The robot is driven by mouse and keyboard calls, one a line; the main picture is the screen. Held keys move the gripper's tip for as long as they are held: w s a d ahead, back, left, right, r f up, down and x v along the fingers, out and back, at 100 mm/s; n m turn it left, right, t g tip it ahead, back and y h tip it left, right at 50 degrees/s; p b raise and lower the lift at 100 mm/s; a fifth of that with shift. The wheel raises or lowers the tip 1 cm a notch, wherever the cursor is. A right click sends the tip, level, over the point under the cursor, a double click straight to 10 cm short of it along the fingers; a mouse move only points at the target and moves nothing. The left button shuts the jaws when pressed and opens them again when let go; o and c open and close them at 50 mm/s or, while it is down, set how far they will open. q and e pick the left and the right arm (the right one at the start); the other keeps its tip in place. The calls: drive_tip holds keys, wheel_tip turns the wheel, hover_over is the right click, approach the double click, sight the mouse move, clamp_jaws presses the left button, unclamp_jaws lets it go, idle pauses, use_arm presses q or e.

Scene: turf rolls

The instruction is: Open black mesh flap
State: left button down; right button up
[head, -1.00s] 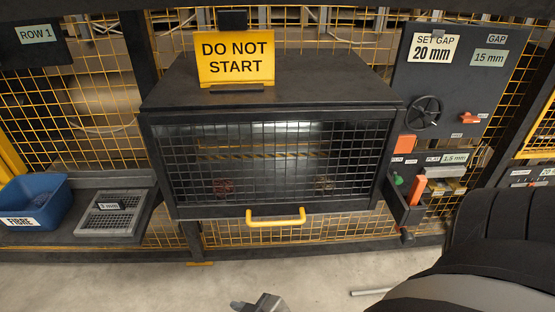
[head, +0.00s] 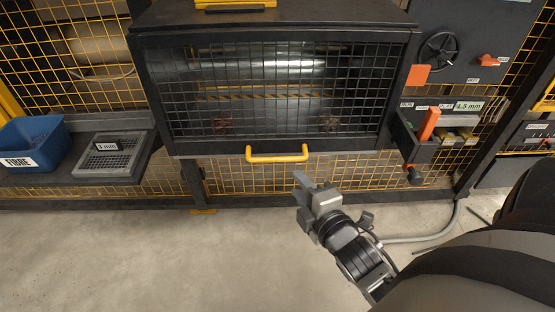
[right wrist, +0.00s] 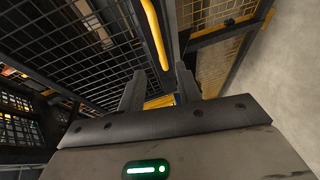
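The black mesh flap (head: 275,108) hangs shut across the front of the dark machine housing. Its yellow bar handle (head: 277,154) runs along the lower edge. My right gripper (head: 304,184) is below and slightly right of the handle in the head view, apart from it and empty. In the right wrist view, the fingers of my right gripper (right wrist: 160,78) stand apart with a gap between them. The yellow handle (right wrist: 155,34) shows beyond the fingertips there, with the mesh flap (right wrist: 75,50) to the left. My left gripper is not in view.
A blue bin (head: 32,146) and a grey mesh tray (head: 108,158) stand on the shelf at left. A control panel with a handwheel (head: 439,52) and a small side tray with an orange item (head: 429,123) are at right. The floor (head: 150,255) in front is clear.

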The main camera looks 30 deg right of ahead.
sight(278, 161)
drive_tip(key=x, duration=1.2)
drive_tip(key=shift+a+b, duration=0.1)
drive_tip(key=shift+b, duration=0.25)
drive_tip(key=shift+c, duration=0.3)
clamp_jaws()
